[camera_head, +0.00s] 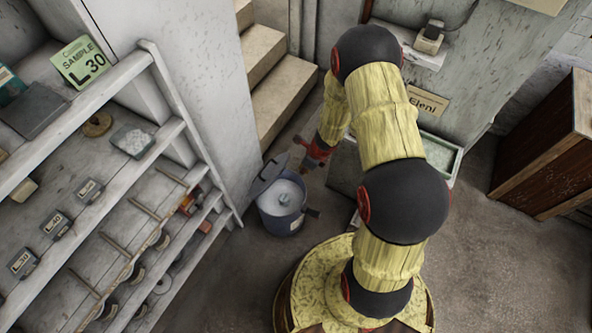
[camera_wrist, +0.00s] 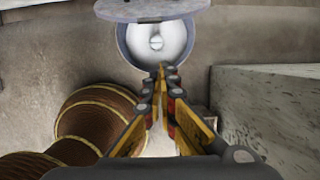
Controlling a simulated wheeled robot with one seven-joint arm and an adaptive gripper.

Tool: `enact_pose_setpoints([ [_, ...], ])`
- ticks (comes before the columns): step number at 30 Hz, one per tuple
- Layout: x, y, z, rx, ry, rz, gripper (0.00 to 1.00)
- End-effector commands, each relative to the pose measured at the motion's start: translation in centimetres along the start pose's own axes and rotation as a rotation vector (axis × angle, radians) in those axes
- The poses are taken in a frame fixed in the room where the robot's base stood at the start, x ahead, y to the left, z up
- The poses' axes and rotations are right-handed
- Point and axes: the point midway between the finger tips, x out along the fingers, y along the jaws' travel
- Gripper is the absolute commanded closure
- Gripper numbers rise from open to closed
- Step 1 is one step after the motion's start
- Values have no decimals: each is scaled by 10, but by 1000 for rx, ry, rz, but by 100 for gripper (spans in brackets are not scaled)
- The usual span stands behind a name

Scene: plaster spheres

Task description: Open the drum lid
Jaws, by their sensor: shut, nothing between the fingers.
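The drum (camera_head: 282,212) is a small blue-grey bucket on the floor beside the shelf end. Its lid (camera_head: 268,174) stands tilted up at the drum's far edge, so the mouth is uncovered. A pale, rounded content with a small knob or disc in its middle shows inside. In the head view my gripper (camera_head: 308,160) is right of the lid.
A white shelf (camera_head: 160,75) with labelled samples stands at left. Stone steps (camera_head: 278,85) rise behind the drum. A grey trough (camera_head: 440,153) stands behind my arm, and a wooden cabinet (camera_head: 545,150) is at right. Floor (camera_head: 490,250) is clear at lower right.

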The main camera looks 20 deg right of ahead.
Motion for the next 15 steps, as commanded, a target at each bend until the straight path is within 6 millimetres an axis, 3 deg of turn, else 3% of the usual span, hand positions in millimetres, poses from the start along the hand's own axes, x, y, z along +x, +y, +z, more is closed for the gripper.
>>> enact_pose_setpoints([
  [15,94,1,-1,-2,0,3,100],
])
